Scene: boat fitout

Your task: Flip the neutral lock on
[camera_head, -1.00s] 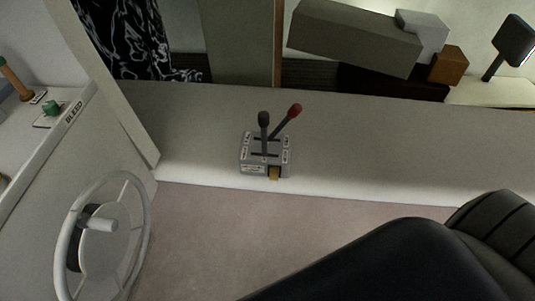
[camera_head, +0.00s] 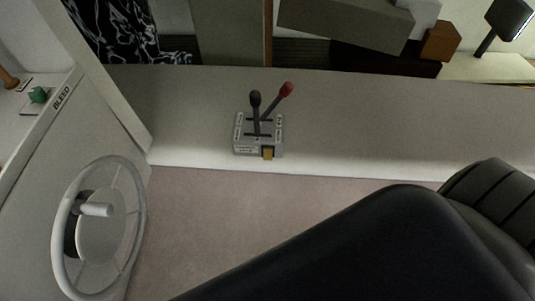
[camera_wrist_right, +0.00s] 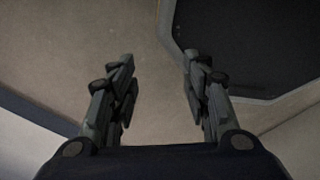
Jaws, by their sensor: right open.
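A grey control box (camera_head: 243,146) sits at the front edge of a pale ledge in the head view. It carries a black-knobbed lever (camera_head: 255,100) and a red-knobbed lever (camera_head: 286,90). A small yellow-brown tab (camera_head: 268,153) shows on its front face; I cannot tell from here whether this is the neutral lock or how it is set. My right gripper (camera_wrist_right: 158,85) shows in the right wrist view with its fingers apart and nothing between them, above a plain surface. The control box is not in that view. My left gripper is not in view.
A white steering wheel (camera_head: 98,225) stands at the left. A green knob (camera_head: 38,95) sits beside a "BLEED" label. The ledge (camera_head: 370,120) around the box is clear.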

